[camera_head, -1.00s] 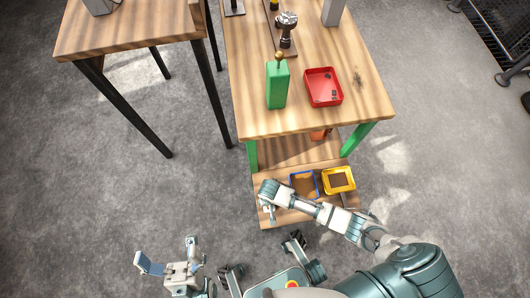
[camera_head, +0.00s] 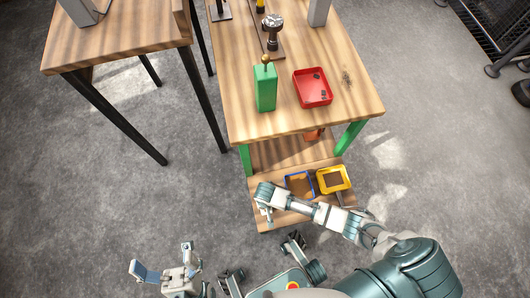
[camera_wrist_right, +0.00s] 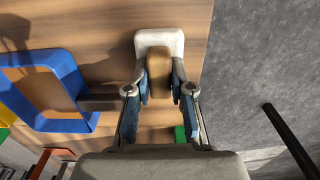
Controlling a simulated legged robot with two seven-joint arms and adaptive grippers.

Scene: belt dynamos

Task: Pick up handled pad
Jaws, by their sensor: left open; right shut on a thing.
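The handled pad shows in the right wrist view as a pale, rounded block (camera_wrist_right: 160,38) with a brown handle (camera_wrist_right: 159,74) in front of it. My right gripper (camera_wrist_right: 159,91) is shut on the brown handle, one finger at each side. In the head view my right gripper (camera_head: 265,206) is low over the left part of the table's lower shelf (camera_head: 275,223), and the pad is mostly hidden there. I cannot tell whether the pad touches the shelf. My left gripper (camera_head: 163,262) is open and empty over the floor, left of the shelf.
On the lower shelf, right of my right gripper, are a blue-rimmed tray (camera_head: 287,186) and a yellow tray (camera_head: 335,190). The tabletop above holds a green canister (camera_head: 265,90), a red tray (camera_head: 318,103) and an upright tool (camera_head: 272,32). Another table (camera_head: 120,45) stands left.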

